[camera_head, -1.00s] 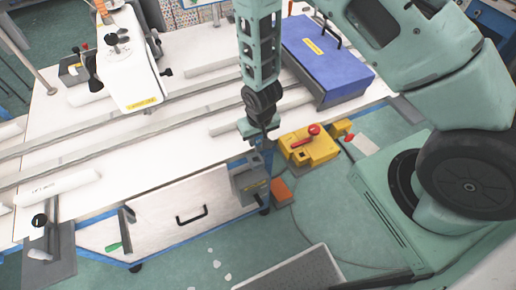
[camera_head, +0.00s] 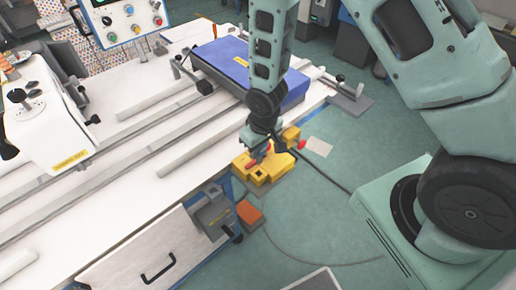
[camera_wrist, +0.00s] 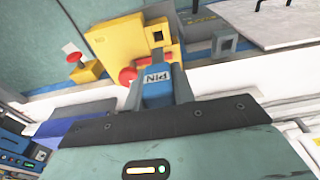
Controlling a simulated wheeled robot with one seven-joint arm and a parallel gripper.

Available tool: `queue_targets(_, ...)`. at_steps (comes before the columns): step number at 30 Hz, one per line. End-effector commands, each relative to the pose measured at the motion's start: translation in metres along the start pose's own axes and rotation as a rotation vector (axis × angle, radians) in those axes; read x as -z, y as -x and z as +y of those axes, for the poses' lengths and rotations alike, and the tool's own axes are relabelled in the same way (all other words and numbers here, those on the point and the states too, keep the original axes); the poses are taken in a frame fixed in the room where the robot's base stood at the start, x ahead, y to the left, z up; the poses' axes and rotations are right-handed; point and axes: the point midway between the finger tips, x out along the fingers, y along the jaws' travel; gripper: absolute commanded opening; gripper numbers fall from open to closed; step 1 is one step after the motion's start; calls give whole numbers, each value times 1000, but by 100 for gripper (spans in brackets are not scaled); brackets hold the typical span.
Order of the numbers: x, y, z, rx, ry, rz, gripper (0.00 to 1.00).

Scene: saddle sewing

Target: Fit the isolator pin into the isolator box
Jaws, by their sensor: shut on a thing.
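My gripper (camera_wrist: 160,85) is shut on the isolator pin (camera_wrist: 156,90), a blue block marked "PIN", in the wrist view. The isolator box (camera_wrist: 120,48) is yellow, with a red knob (camera_wrist: 128,76) and a dark square opening (camera_wrist: 157,37). The pin is hard to make out there.
A smaller yellow block with a red button (camera_wrist: 85,70) is close to the box. A grey box (camera_head: 213,212) and an orange block (camera_head: 249,213) are at the table's edge. The white table (camera_head: 130,190) carries rails and a blue case (camera_head: 225,62).

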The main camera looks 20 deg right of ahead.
Motion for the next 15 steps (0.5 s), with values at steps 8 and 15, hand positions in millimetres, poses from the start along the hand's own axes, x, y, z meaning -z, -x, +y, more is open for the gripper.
queue_targets(8, -1, -6, 0, 0, 0, 1, 0)
queue_targets(15, -3, -25, 0, 0, -1, 0, 0)
